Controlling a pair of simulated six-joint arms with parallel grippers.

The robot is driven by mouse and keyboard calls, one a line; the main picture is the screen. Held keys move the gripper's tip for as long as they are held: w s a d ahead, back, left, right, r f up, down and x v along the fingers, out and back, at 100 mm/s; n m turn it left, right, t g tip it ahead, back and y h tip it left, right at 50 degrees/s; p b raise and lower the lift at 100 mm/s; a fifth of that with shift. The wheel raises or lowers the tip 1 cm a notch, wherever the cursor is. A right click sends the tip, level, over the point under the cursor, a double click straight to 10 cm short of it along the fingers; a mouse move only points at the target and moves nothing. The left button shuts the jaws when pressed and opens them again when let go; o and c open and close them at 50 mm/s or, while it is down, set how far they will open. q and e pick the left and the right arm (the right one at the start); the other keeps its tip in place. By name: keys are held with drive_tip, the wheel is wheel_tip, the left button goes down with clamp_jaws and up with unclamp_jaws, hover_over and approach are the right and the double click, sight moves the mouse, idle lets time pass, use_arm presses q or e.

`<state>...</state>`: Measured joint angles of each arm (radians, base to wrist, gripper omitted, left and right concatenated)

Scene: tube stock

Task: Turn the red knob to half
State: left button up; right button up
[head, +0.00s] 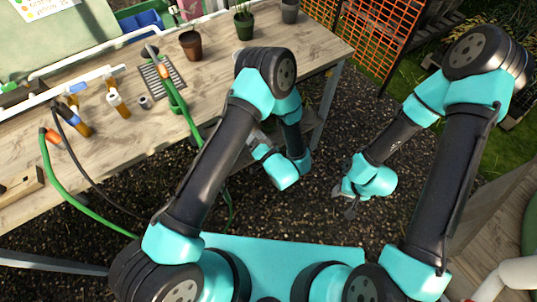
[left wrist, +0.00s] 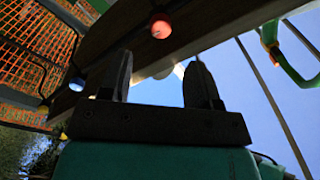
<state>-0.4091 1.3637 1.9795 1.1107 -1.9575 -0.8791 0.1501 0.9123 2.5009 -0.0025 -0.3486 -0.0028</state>
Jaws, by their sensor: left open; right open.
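I cannot make out a red knob for certain in the head view. In the left wrist view, a round orange-red object (left wrist: 160,28) shows beyond the fingertips against a dark beam-like edge; I cannot tell whether it is the knob. My left gripper (head: 256,140) is beside the front edge of the bench, partly hidden by its own arm. In the left wrist view its two dark fingers (left wrist: 160,80) are apart with nothing between them. My right gripper (head: 345,197) is open and empty over the dark ground, away from the bench.
The wooden bench (head: 217,88) holds a brown pot (head: 190,44), a potted plant (head: 243,22), several amber bottles and white pipes. Green hoses (head: 75,198) hang over its front edge. An orange mesh fence (head: 365,35) stands behind. Ground between the grippers is clear.

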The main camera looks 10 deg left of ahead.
use_arm(q)
drive_tip(key=v, duration=0.9)
drive_tip(key=shift+s+d, duration=0.2)
drive_tip(key=shift+s, duration=0.05)
drive_tip(key=w+a+f+n+g+h, duration=0.2)
drive_tip(key=w+a+f+g+h, duration=0.35)
drive_tip(key=a+f+h, duration=0.35)
drive_tip(key=s+a+r+n+g+h, duration=0.1)
drive_tip(key=s+a+g+h, duration=0.5)
drive_tip(key=s, duration=0.7)
drive_tip(key=a+g, duration=0.2)
drive_tip(key=a, duration=0.1)
drive_tip(key=shift+s+h, duration=0.25)
drive_tip(key=shift+h, duration=0.15)
drive_tip(key=shift+d+r, duration=0.1)
idle(0.6)
